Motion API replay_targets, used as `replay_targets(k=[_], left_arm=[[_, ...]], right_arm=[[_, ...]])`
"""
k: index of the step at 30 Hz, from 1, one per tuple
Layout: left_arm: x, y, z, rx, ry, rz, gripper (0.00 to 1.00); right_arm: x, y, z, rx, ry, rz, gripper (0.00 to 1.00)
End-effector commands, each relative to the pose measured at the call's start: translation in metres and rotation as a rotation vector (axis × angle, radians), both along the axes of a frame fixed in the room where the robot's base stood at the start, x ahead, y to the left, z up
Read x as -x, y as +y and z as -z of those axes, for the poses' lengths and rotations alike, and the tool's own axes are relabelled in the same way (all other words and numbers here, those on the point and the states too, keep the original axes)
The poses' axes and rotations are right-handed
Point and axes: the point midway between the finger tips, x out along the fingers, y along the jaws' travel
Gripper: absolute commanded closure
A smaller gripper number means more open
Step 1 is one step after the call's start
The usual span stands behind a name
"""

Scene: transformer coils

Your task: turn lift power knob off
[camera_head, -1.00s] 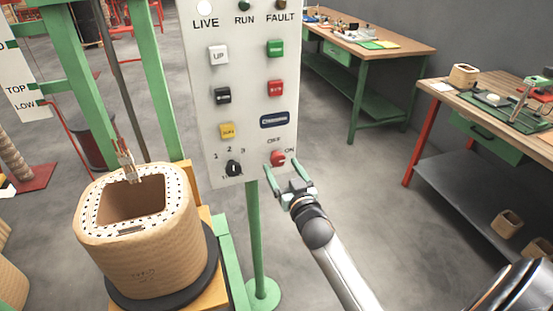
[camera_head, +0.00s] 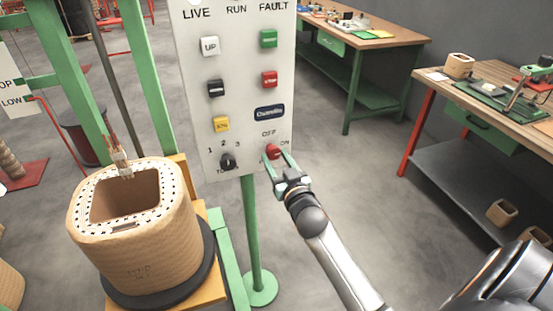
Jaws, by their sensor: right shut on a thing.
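The red power knob (camera_head: 273,152) is at the lower right of the white control panel (camera_head: 196,110), between the printed OFF above it and ON to its right. My right gripper (camera_head: 274,160) reaches up from below, its green fingers around the knob and closed on it. The knob is small and partly covered by the fingers, so its exact pointing is hard to read. My left gripper is out of view.
A black selector knob (camera_head: 227,161) sits to the left on the same panel, below coloured push buttons. A green post (camera_head: 255,240) carries the panel. A wound coil (camera_head: 140,245) stands at left, and workbenches (camera_head: 400,35) stand at right.

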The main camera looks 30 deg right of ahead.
Motion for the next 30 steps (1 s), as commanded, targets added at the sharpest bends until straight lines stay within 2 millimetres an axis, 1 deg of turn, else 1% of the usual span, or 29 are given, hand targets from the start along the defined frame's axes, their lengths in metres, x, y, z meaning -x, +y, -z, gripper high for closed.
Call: replay_targets(k=[1, 6, 9, 14, 20, 26, 30], left_arm=[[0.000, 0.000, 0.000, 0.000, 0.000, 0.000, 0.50], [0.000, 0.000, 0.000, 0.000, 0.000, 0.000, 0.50], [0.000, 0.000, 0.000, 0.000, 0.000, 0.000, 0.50], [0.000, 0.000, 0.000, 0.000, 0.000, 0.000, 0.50], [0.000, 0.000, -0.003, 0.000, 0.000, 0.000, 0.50], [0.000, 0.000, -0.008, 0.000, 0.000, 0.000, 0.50], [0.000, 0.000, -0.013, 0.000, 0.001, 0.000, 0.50]], right_arm=[[0.000, 0.000, 0.000, 0.000, 0.000, 0.000, 0.71], [0.000, 0.000, 0.000, 0.000, 0.000, 0.000, 0.90], [0.000, 0.000, 0.000, 0.000, -0.001, 0.000, 1.00], [0.000, 0.000, 0.000, 0.005, 0.000, 0.000, 1.00], [0.000, 0.000, -0.001, 0.053, 0.013, 0.000, 1.00], [0.000, 0.000, -0.002, 0.172, 0.039, 0.000, 1.00], [0.000, -0.001, -0.002, 0.291, 0.069, 0.001, 1.00]])
